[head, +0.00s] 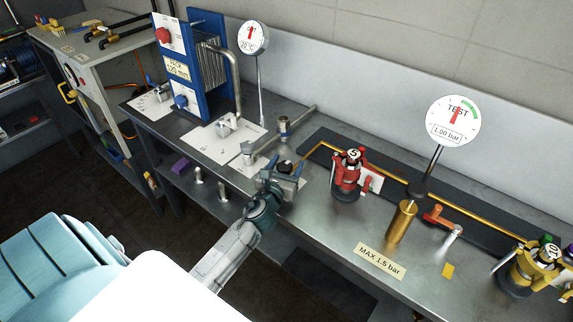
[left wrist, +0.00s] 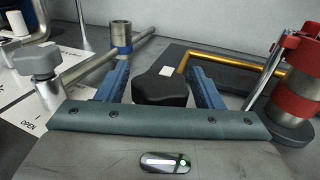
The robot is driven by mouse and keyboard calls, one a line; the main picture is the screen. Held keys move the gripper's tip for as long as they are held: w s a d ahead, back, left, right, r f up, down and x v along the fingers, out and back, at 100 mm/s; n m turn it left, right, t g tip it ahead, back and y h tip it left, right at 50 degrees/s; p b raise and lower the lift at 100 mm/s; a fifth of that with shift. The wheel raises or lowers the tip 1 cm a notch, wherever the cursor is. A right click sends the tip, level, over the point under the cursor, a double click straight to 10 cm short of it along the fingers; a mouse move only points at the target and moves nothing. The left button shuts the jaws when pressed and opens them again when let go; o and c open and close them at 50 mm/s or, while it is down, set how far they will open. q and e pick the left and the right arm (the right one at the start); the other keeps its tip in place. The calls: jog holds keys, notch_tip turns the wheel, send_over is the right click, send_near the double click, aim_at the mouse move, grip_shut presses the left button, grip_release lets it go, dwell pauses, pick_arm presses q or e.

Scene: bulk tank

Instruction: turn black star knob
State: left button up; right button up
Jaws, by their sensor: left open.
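The black star knob (left wrist: 160,90) shows in the left wrist view, with a small white mark on its top. It sits between the two blue fingers of my left gripper (left wrist: 159,72), which is open around it. Whether either finger touches the knob I cannot tell. In the head view my left gripper (head: 286,172) is at the bench's front edge, and it hides most of the knob. My right gripper is not in view.
A red valve (head: 348,172) stands just right of my left gripper. A grey knob on a pipe (left wrist: 38,62) is to its left, above an OPEN label.

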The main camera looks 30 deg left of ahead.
pick_arm(q)
jog(key=c, duration=1)
jog(key=shift+y, duration=0.3)
jog(key=shift+n+y+b, duration=0.4)
jog(key=shift+n+y, duration=0.2)
jog(key=shift+n, duration=0.1)
jog(key=n+g+y, duration=0.1)
jog(key=y, duration=0.1)
jog(key=n+g+y+b, duration=0.1)
jog(key=n+g+y, duration=0.1)
jog(key=n+y, duration=0.1)
jog(key=shift+s+a+g+y, duration=0.15)
jog(key=shift+a+g+y, duration=0.15)
jog(key=shift+g, duration=0.1)
jog(key=n+g+y, duration=0.1)
jog(key=g, duration=0.1)
jog(key=n+g+y+b, duration=0.1)
jog(key=n+g+y, duration=0.1)
jog(key=shift+s+a+n+y, duration=0.2)
jog(key=shift+n+y, duration=0.1)
jog(key=shift+s+a+n+g+y, duration=0.15)
jog(key=shift+n+g+y, duration=0.35)
jog(key=shift+n+g, duration=0.55)
jog(key=shift+s+d+n+g+y, duration=0.1)
jog(key=shift+n+g+y, duration=0.45)
jog(key=shift+g, duration=0.9)
jog(key=shift+s+a+g, duration=0.1)
jog(key=shift+g, duration=0.2)
